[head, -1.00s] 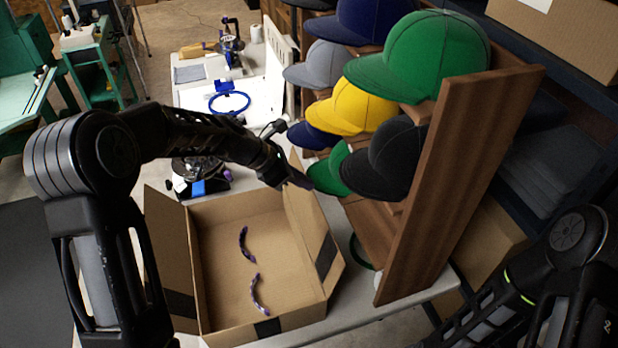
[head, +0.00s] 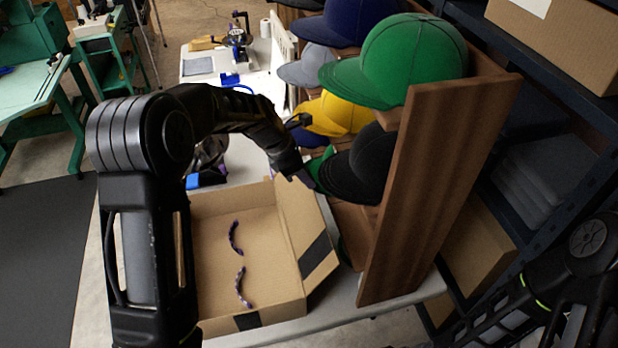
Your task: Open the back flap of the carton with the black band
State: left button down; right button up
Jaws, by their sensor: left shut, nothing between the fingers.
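The open carton (head: 208,213) stands on the white table, with a black band (head: 247,321) on its front wall. Its right flap (head: 296,222) leans outward and carries a black band piece (head: 317,255). Its left side is mostly hidden behind my left arm. No back flap can be made out clearly at the far edge. Two dark purple curved pieces (head: 236,238) (head: 243,287) lie on the carton floor. My left gripper (head: 309,183) is shut and empty, beside the right flap's far end and in front of the black cap. My right gripper is out of view; only its arm shows.
A wooden rack (head: 440,190) of caps stands close to the carton's right, with a green cap (head: 405,62) on top and a black cap (head: 362,165) near my gripper. Machines and a blue hoop (head: 236,82) are behind. Dark shelving (head: 570,90) stands right.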

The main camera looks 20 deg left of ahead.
pick_arm(q)
jog(key=shift+r, duration=0.8)
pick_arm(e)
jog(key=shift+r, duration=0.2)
pick_arm(q)
jog(key=shift+s+a+r, duration=0.1)
jog(key=shift+a+r, duration=0.1)
jog(key=shift+a, duration=0.1)
jog(key=w+d+r+b, duration=0.1)
jog(key=d+r, duration=0.3)
jog(key=r, duration=0.4)
jog(key=shift+w, duration=0.7)
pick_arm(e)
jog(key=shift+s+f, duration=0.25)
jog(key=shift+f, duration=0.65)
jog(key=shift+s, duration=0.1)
